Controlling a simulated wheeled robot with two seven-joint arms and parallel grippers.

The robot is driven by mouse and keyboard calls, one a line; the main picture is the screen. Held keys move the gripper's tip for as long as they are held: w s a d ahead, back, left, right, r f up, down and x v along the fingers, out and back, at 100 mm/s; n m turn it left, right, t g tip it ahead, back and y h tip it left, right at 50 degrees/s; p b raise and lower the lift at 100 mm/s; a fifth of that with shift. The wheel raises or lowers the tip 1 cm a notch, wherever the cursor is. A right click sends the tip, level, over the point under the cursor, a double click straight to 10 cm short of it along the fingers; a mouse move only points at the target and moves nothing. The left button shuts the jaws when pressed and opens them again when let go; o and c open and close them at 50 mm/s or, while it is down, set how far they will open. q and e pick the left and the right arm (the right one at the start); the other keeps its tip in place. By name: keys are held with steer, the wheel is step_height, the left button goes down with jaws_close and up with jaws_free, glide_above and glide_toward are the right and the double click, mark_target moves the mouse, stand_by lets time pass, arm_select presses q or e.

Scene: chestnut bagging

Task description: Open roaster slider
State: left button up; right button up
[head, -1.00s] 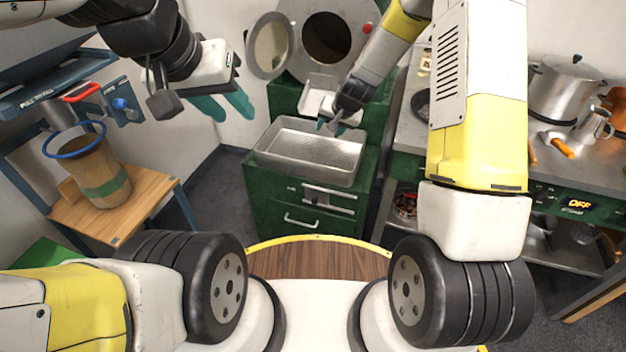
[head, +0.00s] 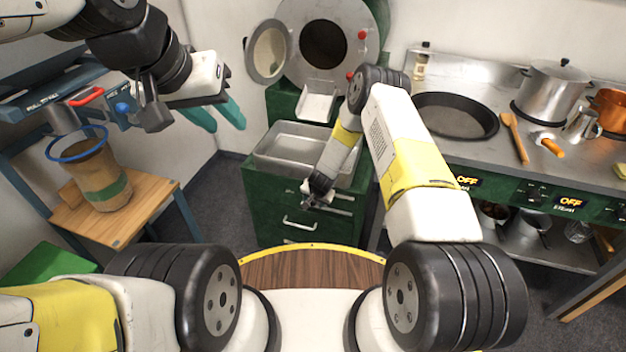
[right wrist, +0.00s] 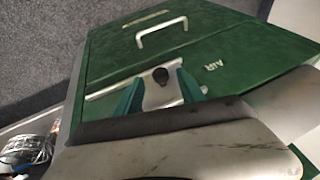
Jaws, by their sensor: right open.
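The green roaster cabinet (head: 265,205) stands ahead, with its round drum opening (head: 325,45) above. Its air slider shows in the right wrist view as a pale plate with a black knob (right wrist: 160,75) on a slanted rail, beside the word AIR. My right gripper (head: 310,203) is at the cabinet front, over the slider, hiding much of it in the head view. In the right wrist view its teal fingers (right wrist: 160,92) are open, one on each side of the knob; I cannot tell whether they touch it. My left gripper (head: 216,116) is open and empty, raised at the left.
A metal tray (head: 275,155) lies on the cabinet top. A drawer handle (head: 299,224) is below the slider. A counter with a pan (head: 455,115) and pots (head: 553,90) is on the right. A wooden stand (head: 115,222) with a bag (head: 95,178) is on the left.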

steer(key=shift+x, duration=1.2)
jaws_close()
stand_by(0.6)
